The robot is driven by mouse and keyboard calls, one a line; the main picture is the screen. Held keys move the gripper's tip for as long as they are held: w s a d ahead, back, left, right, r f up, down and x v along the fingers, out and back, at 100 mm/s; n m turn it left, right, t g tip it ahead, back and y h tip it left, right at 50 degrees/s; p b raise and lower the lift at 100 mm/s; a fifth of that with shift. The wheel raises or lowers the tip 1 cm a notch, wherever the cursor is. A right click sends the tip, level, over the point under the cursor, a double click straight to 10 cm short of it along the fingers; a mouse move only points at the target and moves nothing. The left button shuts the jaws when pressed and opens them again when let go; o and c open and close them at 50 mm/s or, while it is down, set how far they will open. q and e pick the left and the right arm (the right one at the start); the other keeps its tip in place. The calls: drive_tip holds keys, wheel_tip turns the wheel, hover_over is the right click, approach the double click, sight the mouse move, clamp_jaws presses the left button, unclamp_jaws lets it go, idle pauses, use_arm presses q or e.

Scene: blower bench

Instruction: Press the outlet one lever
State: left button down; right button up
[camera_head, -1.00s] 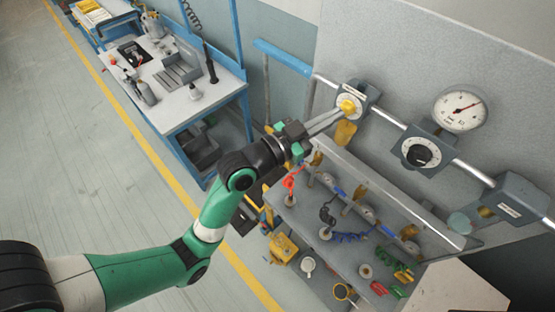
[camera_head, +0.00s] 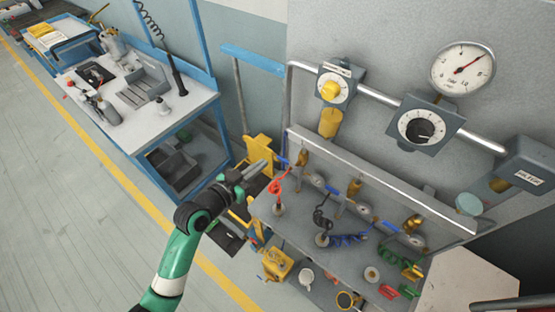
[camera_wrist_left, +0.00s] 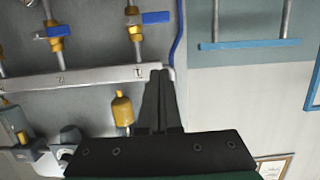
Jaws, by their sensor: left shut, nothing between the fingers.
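The outlet one lever (camera_head: 284,160) is a small blue handle beside the leftmost brass valve (camera_head: 302,157) on the manifold. It shows more clearly in the left wrist view (camera_wrist_left: 156,17), sticking out sideways from its brass fitting above the mark "1". My left gripper (camera_head: 265,168) is shut and empty, just left of this lever in the head view. In the left wrist view the closed fingertips (camera_wrist_left: 160,72) lie apart from the lever in the picture; I cannot tell the depth gap. My right gripper is not in view.
The yellow knob (camera_head: 331,91), black knob (camera_head: 420,131) and pressure gauge (camera_head: 462,69) are on the panel above. Other blue levers (camera_head: 390,227) follow to the right. Coiled hoses (camera_head: 347,240) and cups lie on the shelf below. A blue bench (camera_head: 140,85) stands left.

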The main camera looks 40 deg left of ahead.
use_arm(q)
drive_tip(key=b, duration=0.1)
hover_over(283, 160)
drive_tip(key=s, duration=0.2)
wheel_tip(283, 160, down, 2)
wheel_tip(283, 160, down, 4)
drive_tip(key=shift+s+a+f+b, duration=0.1)
drive_tip(key=shift+s+a+b, duration=0.05)
drive_tip(key=shift+b, duration=0.55)
